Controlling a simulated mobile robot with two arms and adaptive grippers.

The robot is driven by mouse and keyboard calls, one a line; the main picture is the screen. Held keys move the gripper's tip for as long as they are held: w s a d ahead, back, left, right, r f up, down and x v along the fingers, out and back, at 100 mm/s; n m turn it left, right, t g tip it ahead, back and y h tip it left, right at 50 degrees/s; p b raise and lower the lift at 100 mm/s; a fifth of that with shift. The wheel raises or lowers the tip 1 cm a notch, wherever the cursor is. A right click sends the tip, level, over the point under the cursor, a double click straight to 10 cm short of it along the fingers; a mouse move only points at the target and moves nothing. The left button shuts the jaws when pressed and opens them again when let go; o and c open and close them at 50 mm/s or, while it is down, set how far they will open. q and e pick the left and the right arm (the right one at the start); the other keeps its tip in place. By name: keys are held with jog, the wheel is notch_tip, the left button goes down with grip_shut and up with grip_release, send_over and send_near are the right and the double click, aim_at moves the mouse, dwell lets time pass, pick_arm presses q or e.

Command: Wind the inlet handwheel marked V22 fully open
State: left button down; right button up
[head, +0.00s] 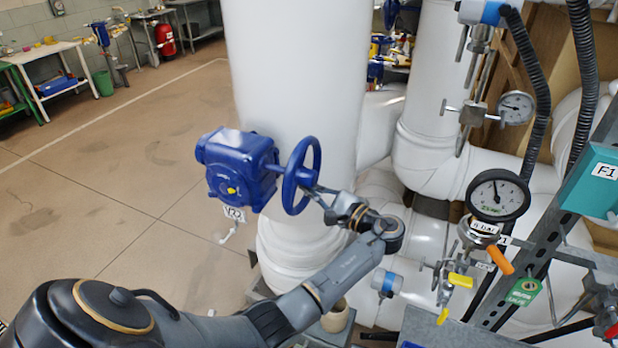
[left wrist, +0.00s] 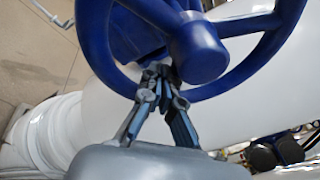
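The blue handwheel (head: 301,176) stands on the right side of a blue gearbox (head: 238,167), in front of a thick white pipe. My left gripper (head: 313,190) reaches the wheel's near right side. In the left wrist view the blue rim and hub (left wrist: 203,52) fill the top. There my left gripper's fingers (left wrist: 160,74) cross the rim and close together beside the hub, where they appear shut on a spoke mostly hidden by them. My right gripper is not in view.
A round gauge (head: 497,194), an orange-handled lever (head: 500,259) and a teal box (head: 593,183) crowd the right side. White pipes (head: 440,160) stand behind the wheel. The floor (head: 110,190) at left is open, with a white table (head: 55,75) farther back.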

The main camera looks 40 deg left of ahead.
pick_arm(q)
jog(key=shift+w+a+r, duration=0.1)
jog(key=shift+w, duration=0.3)
jog(key=shift+w+a+r, duration=0.2)
jog(key=shift+w+r, duration=0.35)
jog(key=shift+w, duration=0.1)
jog(key=shift+w+r+p, duration=0.4)
jog(key=shift+r+p, duration=0.05)
jog(key=shift+r, duration=0.4)
